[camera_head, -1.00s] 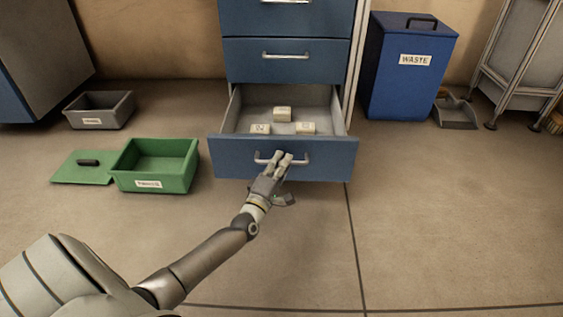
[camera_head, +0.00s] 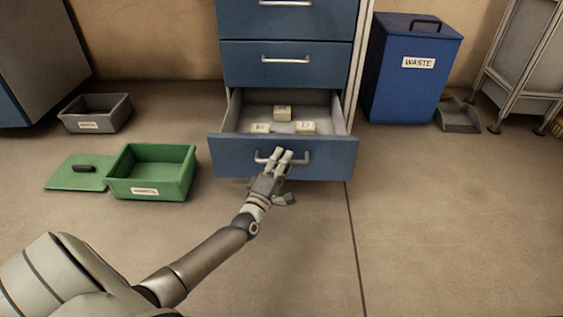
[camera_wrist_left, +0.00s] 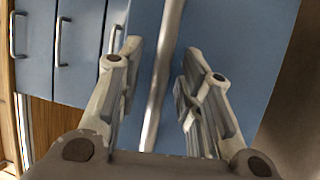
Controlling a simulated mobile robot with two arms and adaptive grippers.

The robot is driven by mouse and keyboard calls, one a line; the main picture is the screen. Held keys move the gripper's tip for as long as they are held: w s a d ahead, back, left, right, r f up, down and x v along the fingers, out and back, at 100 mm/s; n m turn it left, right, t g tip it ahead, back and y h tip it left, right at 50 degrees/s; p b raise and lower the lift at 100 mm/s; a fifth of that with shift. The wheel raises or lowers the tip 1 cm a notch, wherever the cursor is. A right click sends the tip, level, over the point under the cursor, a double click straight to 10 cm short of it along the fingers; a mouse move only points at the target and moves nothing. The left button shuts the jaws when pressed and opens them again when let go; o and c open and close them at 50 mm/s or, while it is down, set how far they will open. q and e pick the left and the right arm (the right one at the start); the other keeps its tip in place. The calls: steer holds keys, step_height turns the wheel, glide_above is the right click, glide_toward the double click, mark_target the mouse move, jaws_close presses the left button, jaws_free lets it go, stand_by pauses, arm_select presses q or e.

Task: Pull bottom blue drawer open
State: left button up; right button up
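The bottom blue drawer (camera_head: 320,160) stands partly open, with several small pale labelled blocks (camera_head: 283,112) inside. Its silver bar handle (camera_head: 264,160) is on the front face. My left gripper (camera_head: 281,156) is at this handle in the head view and covers part of it. In the left wrist view the handle bar (camera_wrist_left: 158,95) runs between the two fingers of my left gripper (camera_wrist_left: 160,85). Gaps show on both sides of the bar, so the fingers are open around it. My right gripper is not in view.
Upper blue drawers (camera_head: 250,65) are shut. A green bin (camera_head: 150,172) and its lid (camera_head: 75,175) lie left on the floor, with a grey bin (camera_head: 97,112) behind. A blue waste bin (camera_head: 405,90) and a dustpan (camera_head: 460,115) stand right. Floor in front is clear.

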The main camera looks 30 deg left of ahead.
arm_select(q)
steer(key=v, duration=1.2)
stand_by(0.4)
